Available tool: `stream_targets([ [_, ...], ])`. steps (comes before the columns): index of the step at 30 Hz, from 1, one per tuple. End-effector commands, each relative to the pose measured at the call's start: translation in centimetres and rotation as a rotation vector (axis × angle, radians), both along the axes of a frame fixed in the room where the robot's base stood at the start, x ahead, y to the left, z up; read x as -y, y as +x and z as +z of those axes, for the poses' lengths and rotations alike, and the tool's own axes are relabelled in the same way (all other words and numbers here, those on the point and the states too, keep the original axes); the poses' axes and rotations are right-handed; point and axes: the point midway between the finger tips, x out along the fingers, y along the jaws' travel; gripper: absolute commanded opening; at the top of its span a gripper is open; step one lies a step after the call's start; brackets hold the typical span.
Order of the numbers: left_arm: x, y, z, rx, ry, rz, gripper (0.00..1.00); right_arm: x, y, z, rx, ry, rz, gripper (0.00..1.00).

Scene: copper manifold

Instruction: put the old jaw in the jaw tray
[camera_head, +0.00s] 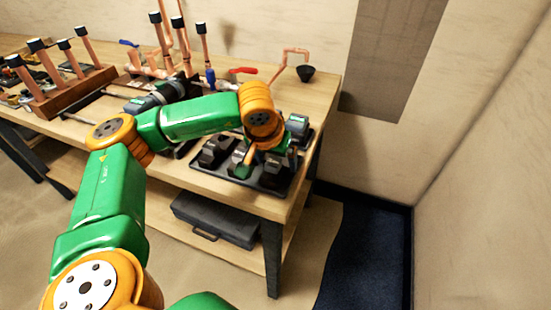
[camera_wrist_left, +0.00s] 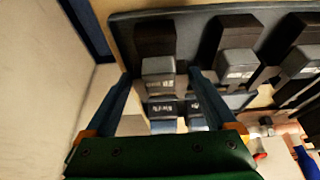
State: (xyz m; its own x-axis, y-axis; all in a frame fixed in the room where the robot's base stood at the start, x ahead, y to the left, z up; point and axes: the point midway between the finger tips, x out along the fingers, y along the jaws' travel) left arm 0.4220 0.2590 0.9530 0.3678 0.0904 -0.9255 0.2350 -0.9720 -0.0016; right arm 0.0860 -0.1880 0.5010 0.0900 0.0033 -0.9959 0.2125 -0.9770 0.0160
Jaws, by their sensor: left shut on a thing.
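The jaw tray (camera_head: 226,180) is a dark, low tray at the near right corner of the workbench. It holds several black and grey jaws, and its rim shows in the left wrist view (camera_wrist_left: 205,12). My left gripper (camera_head: 284,156) is over the right end of the tray, partly hidden by my wrist. In the left wrist view, the gripper's two fingers (camera_wrist_left: 160,76) are on either side of a grey, labelled block (camera_wrist_left: 158,73), which seems to be the old jaw. I cannot tell whether it touches the tray. My right gripper is not in view.
A grey-green device (camera_head: 298,123) stands at the tray's back right. A black funnel (camera_head: 305,73) and copper pipes (camera_head: 288,52) are behind it. A wooden rack (camera_head: 75,92) of capped pipes stands left. A dark case (camera_head: 215,219) lies on the lower shelf.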

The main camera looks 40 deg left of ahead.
Motion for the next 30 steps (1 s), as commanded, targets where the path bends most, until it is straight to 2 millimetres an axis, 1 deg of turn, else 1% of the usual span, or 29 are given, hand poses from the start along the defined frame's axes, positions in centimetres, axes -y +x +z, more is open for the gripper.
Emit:
stream_targets([
  [7,0.0,0.1,0.0,0.003,0.000,0.000,0.35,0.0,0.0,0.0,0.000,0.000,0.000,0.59],
  [8,0.0,0.1,0.0,0.003,0.000,0.000,0.96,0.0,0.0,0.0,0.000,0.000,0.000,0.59],
  [9,0.0,0.1,0.0,0.003,0.000,0.000,1.00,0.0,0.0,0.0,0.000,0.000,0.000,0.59],
  [23,0.0,0.0,0.0,-0.001,0.000,0.000,1.00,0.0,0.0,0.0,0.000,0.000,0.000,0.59],
  [26,0.0,0.0,0.5,0.000,0.000,0.000,1.00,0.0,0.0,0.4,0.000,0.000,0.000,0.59],
  [30,0.0,0.0,1.9,0.001,-0.001,0.000,1.00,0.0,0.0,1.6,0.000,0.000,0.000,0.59],
])
